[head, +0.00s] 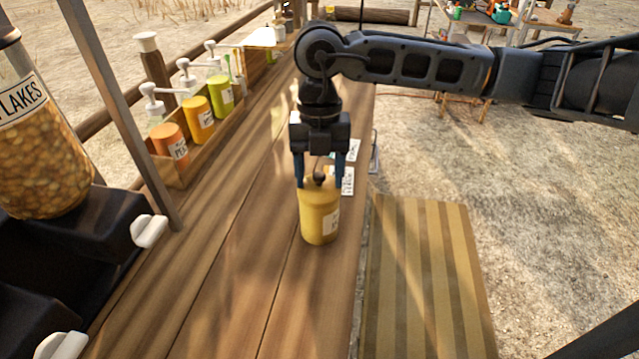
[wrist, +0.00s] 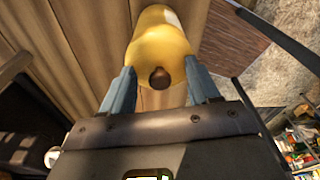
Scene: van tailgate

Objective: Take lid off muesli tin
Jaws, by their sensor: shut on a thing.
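The yellow muesli tin (head: 317,222) stands upright on the wooden counter near its right edge, with a white label on its right side. Its yellow lid (head: 314,187) has a dark brown knob (head: 320,176). I see no clear gap between lid and tin. My gripper (head: 320,186) points down over the tin, with its blue fingers on either side of the lid, shut on it. In the wrist view the lid (wrist: 160,52) and its knob (wrist: 159,78) lie between the fingers. The far side of the tin is hidden.
A wooden rack (head: 205,140) of pump bottles stands at the back left of the counter (head: 225,270). A dispenser of flakes (head: 40,130) is at the left, beside a grey post (head: 120,110). White cards (head: 347,180) lie behind the tin. The counter in front is clear.

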